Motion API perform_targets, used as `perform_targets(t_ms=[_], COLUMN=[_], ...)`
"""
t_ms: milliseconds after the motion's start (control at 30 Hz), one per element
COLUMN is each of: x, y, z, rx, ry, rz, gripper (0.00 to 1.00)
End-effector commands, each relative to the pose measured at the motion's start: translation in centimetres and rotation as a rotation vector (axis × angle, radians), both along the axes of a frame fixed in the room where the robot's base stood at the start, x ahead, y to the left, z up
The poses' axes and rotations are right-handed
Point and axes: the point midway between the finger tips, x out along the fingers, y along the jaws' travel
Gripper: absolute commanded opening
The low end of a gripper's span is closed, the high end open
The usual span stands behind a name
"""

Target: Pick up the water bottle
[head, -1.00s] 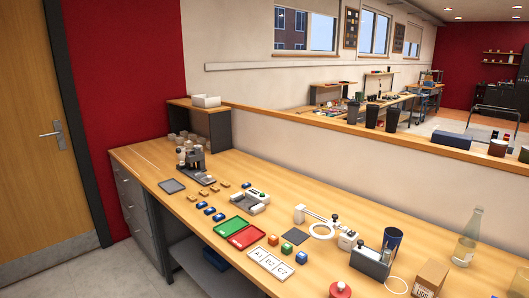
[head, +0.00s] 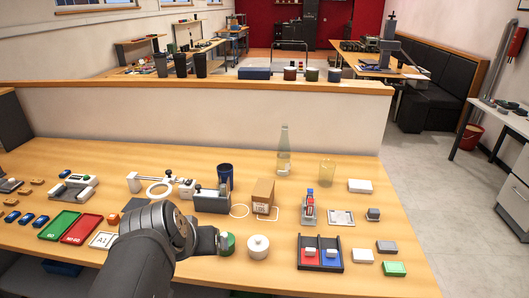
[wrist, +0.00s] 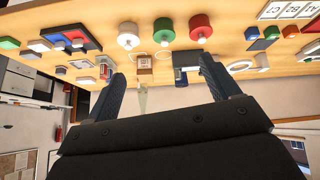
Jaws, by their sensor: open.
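The water bottle (head: 284,152) is clear, tall and upright at the back of the wooden bench, near the low wall. In the wrist view, which looks upside down, the pale bottle (wrist: 142,98) shows in the gap between the fingers but well beyond them. My gripper (wrist: 162,66) is open with nothing between its fingers. In the head view my dark arm reaches in from the bottom left, in front of the bottle and to its left, and its fingers cannot be made out there.
A clear glass (head: 327,172) stands right of the bottle. A cardboard box (head: 263,195), a dark blue cup (head: 225,177) and a grey holder (head: 211,201) stand in front and left of it. White (head: 258,248) and green (head: 228,243) knobs sit near my arm.

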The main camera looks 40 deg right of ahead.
Motion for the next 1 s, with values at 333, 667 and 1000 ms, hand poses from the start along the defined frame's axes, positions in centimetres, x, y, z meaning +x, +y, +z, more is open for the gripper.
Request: perform_targets(t_ms=[333,667,1000], x=[9.3,17.7,25.1], y=[-11.6,-23.0,-34.8], z=[5.2,6.8,4.7], rx=[-0.135,-0.253,-0.351], ry=[-0.069,-0.165,-0.275], rz=[-0.197,-0.333,-0.425], gripper=[0.81,0.81,0.81])
